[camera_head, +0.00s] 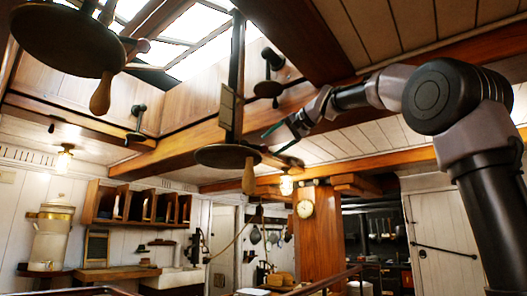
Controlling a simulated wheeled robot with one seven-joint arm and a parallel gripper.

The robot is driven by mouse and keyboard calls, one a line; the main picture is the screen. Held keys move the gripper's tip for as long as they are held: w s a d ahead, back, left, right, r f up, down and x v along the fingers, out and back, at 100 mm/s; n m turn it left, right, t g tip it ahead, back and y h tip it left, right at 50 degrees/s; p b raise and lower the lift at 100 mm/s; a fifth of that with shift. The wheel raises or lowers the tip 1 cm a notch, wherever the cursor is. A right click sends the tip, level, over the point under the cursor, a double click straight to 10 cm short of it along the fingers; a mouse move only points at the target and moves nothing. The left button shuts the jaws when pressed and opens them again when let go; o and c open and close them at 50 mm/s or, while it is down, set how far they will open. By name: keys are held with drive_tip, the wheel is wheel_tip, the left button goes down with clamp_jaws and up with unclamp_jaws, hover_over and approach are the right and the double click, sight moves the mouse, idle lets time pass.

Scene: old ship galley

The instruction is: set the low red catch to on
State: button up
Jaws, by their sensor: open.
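I cannot make out a red catch in the head view. My gripper (270,144) is at the end of my arm, which reaches in from the right, high under the ceiling beams. Its jaws are open, point left and look empty. In the picture they lie just right of a dark hanging post (237,65) with a flat panel (226,108). Below the jaws is a dark round disc (225,156) with a wooden handle (249,176) hanging from it. I cannot tell whether the jaws touch any of these.
A larger dark disc (60,42) with a wooden handle (101,94) hangs at the upper left. A smaller dark fitting (268,89) is on the beam above my gripper. A clock (305,209) is on a wooden post. Shelves (137,206) are on the back wall.

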drive_tip(key=shift+v, duration=1.45)
drive_tip(key=s+d+f+g+h, duration=0.1)
drive_tip(key=s+d+f+h, duration=0.2)
drive_tip(key=f, duration=1.1)
drive_tip(key=s+d+f+g+h, duration=0.1)
drive_tip(key=s+d+f+h, duration=0.1)
drive_tip(key=s+d+f, duration=0.6)
drive_tip(key=s+d+f+m+g+h, duration=0.1)
drive_tip(key=s+d+f+h, duration=0.2)
drive_tip(key=s+f, duration=1)
drive_tip(key=d+f, duration=0.3)
drive_tip(key=f, duration=0.4)
drive_tip(key=shift+s+d+f+h, duration=0.25)
drive_tip(key=shift+d+f+h, duration=0.05)
drive_tip(key=shift+d, duration=0.05)
